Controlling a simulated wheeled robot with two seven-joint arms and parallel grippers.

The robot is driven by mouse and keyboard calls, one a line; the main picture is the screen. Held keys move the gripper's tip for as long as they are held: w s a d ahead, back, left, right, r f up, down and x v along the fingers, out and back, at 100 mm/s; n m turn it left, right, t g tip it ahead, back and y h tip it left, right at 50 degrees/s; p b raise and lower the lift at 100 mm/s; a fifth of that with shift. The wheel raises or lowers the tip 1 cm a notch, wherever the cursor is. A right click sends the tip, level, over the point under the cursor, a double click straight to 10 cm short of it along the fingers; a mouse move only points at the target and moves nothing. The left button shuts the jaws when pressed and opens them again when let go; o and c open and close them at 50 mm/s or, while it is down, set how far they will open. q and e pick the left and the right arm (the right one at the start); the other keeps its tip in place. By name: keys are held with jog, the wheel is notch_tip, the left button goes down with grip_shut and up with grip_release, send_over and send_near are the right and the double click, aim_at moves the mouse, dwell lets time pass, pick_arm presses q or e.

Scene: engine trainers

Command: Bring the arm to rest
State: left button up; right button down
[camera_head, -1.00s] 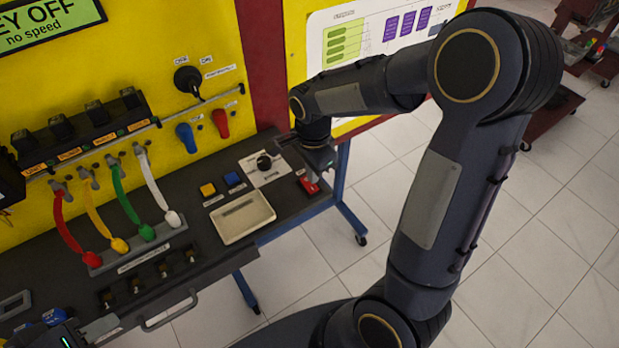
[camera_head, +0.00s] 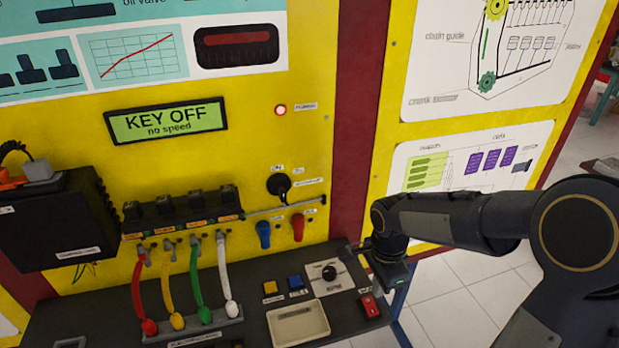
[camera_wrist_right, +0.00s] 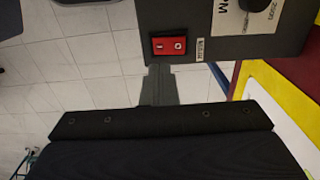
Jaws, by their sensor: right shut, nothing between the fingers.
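My right arm reaches in from the right in the head view. Its right gripper (camera_head: 384,276) is over the right end of the bench, just above and beside the red switch (camera_head: 370,306). In the right wrist view the gripper's grey fingers (camera_wrist_right: 161,76) are together and empty. The red switch also shows there (camera_wrist_right: 169,46), just past the fingertips, with a visible gap. The display (camera_head: 166,121) reads KEY OFF, no speed. My left gripper is out of view.
The bench (camera_head: 245,325) holds a shallow tray (camera_head: 298,325), a black knob (camera_head: 329,272), and yellow and blue buttons. Red, yellow, green and white leads (camera_head: 226,275) hang at the left. The yellow panel (camera_head: 330,150) stands close behind; open floor (camera_head: 460,280) lies right of the bench.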

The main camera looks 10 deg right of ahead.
jog(key=s+a+r+n+t+y, duration=0.2)
jog(key=s+r+n, duration=0.2)
jog(key=s+n, duration=0.3)
jog(key=s+a+r+n+t+y, duration=0.1)
jog(key=s+a+r+n+t, duration=0.1)
jog(key=s+n, duration=0.6)
notch_tip(320, 180, up, 3)
jog(key=shift+s+f+n+t+y, duration=0.1)
jog(key=shift+s+n+t+y, duration=0.25)
jog(key=shift+s+t, duration=0.55)
jog(key=shift+s, duration=0.1)
